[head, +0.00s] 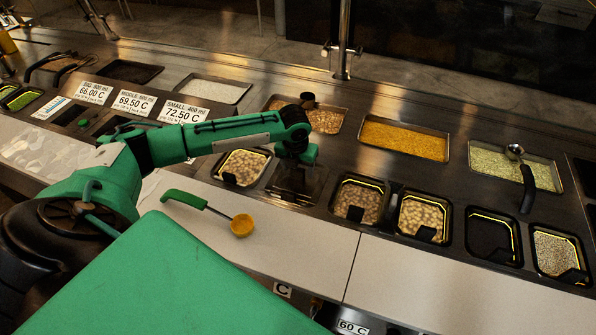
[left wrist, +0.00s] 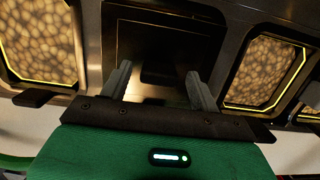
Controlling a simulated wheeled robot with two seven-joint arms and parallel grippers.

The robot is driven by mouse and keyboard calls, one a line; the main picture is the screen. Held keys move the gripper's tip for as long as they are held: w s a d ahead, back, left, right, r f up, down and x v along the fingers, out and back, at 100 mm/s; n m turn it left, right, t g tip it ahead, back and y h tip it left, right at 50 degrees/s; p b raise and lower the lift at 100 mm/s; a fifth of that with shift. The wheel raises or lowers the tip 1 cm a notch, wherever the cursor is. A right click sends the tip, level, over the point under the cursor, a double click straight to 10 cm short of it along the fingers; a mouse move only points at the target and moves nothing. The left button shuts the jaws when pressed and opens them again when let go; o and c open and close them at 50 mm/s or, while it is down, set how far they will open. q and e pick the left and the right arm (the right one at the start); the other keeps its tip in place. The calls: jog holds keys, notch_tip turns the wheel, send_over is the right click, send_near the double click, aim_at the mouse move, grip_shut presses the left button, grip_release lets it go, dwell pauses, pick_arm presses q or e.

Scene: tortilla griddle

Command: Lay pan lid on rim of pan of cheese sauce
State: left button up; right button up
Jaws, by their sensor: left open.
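My left gripper (head: 293,183) reaches down over a dark, flat, lid-like plate (head: 312,187) in the front row of pans. In the left wrist view the open gripper (left wrist: 158,78) has its two grey fingers apart, with a dark block on the dark plate (left wrist: 125,38) between and beyond them. I cannot tell whether the fingers touch it. The plate hides what lies beneath, so I cannot tell which pan holds cheese sauce or how the plate sits on the rim. My right gripper is not in view.
Pans of pale, bean-like food flank the plate on the left (head: 243,164) and right (head: 358,197). A green-handled ladle (head: 241,225) with a yellow-orange bowl lies on the light front counter (head: 310,245).

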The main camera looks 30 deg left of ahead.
aim_at(296, 183)
pick_arm(q)
notch_tip(296, 183, up, 10)
jog(key=s+b, duration=0.1)
jog(key=b, duration=0.1)
jog(key=shift+s+d, duration=0.2)
jog(key=shift+s, duration=0.1)
